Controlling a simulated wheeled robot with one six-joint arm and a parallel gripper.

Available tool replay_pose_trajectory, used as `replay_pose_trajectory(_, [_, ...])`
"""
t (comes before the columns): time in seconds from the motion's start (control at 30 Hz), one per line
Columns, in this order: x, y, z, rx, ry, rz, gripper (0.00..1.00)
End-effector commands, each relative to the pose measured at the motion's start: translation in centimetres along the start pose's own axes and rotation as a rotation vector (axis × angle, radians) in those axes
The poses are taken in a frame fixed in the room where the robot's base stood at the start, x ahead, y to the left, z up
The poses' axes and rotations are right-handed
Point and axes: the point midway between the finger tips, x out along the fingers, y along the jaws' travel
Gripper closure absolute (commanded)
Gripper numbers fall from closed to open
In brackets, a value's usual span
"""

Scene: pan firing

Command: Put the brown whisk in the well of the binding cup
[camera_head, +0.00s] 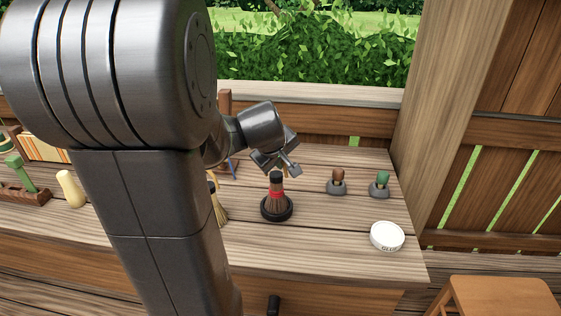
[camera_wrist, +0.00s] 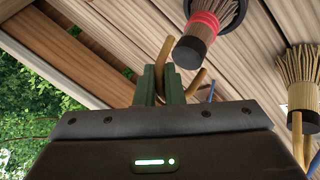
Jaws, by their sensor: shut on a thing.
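The brown whisk (camera_head: 277,190), dark brown with a red band, stands upright with its bristles down in the black round binding cup (camera_head: 264,213). In the wrist view the whisk (camera_wrist: 200,35) shows handle end toward me, its bristles reaching the cup's black rim (camera_wrist: 242,14). My gripper (camera_head: 285,170) is right above the whisk's top. In the wrist view its green fingers (camera_wrist: 165,84) are close together on a tan curved piece (camera_wrist: 197,84) at the handle end. How this piece joins the whisk is hidden. The well's floor is hidden by the bristles.
Two grey holders with brown (camera_head: 338,174) and green (camera_head: 382,178) knobs and a white round tin (camera_head: 387,236) stand to the right. The bench is clear between them.

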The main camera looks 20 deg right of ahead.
Motion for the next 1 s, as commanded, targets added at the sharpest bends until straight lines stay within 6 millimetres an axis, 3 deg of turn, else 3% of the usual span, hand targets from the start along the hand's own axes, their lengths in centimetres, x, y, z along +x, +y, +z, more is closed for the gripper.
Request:
replay_pose_trajectory(0.23, [0.3, -0.2, 0.1, 0.001, 0.001, 0.0, 1.0])
replay_pose_trajectory(0.3, [0.2, -0.1, 0.1, 0.001, 0.001, 0.0, 0.82])
replay_pose_trajectory(0.37, [0.2, -0.1, 0.1, 0.001, 0.0, 0.0, 0.7])
replay_pose_trajectory(0.77, [-0.3, 0.2, -0.1, 0.001, 0.001, 0.0, 0.7])
replay_pose_trajectory(1.0, [-3.9, 0.2, -0.2, 0.001, 0.006, 0.004, 0.7])
